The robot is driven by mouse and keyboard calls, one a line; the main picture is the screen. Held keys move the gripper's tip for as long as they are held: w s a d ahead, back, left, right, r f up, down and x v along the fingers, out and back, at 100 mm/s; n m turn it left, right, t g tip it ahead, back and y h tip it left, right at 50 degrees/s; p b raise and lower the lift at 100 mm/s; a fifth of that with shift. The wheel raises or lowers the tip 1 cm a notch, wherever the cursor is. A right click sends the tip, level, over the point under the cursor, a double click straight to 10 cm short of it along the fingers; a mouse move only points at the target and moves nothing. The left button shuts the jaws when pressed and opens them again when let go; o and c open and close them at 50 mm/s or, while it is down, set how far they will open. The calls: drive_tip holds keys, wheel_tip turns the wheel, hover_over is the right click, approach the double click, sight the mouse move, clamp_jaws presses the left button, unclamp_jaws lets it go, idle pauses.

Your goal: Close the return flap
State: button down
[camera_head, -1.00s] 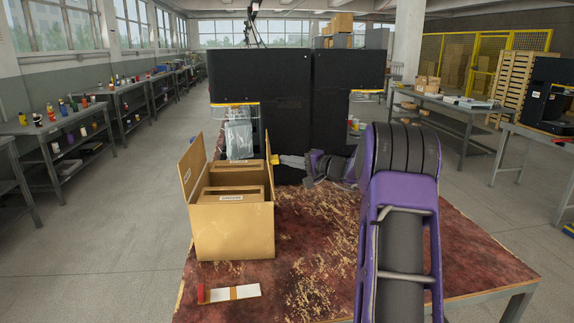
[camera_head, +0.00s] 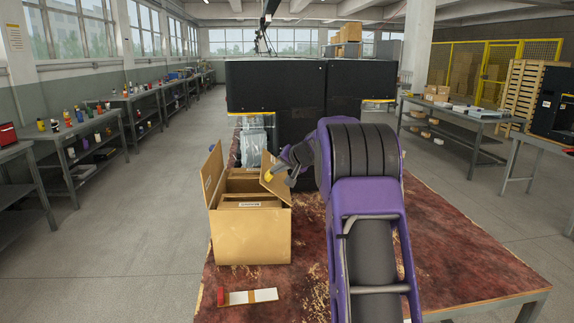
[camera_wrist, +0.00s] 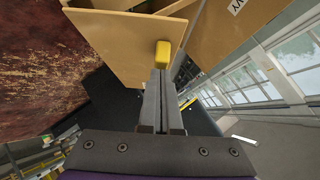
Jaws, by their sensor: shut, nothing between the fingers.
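An open cardboard carton (camera_head: 250,240) stands on the worn red table. Its left flap (camera_head: 212,173) stands up, leaning slightly outward. Its right flap (camera_head: 277,187) stands up from the right side, tilted inward over the opening. I take this right flap as the return flap, though no label confirms it. My gripper (camera_head: 269,177) is shut and empty, coming from the right, its yellow tip at the right flap. In the wrist view the yellow fingertip (camera_wrist: 163,56) lies against or very near the flap's tan face (camera_wrist: 115,45); exact contact is unclear.
Inside the carton is a smaller brown box (camera_head: 250,199) with a white label. A white strip with a red end (camera_head: 248,297) lies at the table's front left. A large black machine (camera_head: 300,95) stands behind. The red table (camera_head: 450,255) is clear on the right.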

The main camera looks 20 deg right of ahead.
sight(262, 178)
drive_tip(key=a+f+h+p, duration=0.1)
drive_tip(key=w+a+f+n+g+h+p, duration=0.1)
drive_tip(key=a+p, duration=0.1)
drive_tip(key=a+f+n+h+p, duration=0.1)
drive_tip(key=shift+w+a+g+h, duration=0.3)
drive_tip(key=shift+a+g, duration=0.05)
drive_tip(key=shift+g, duration=0.05)
drive_tip(key=shift+w+a+f, duration=0.15)
drive_tip(key=shift+a+f, duration=0.25)
drive_tip(key=shift+f, duration=0.2)
drive_tip(key=shift+w+a+f, duration=0.15)
drive_tip(key=shift+a+f, duration=0.25)
drive_tip(key=shift+f, duration=0.2)
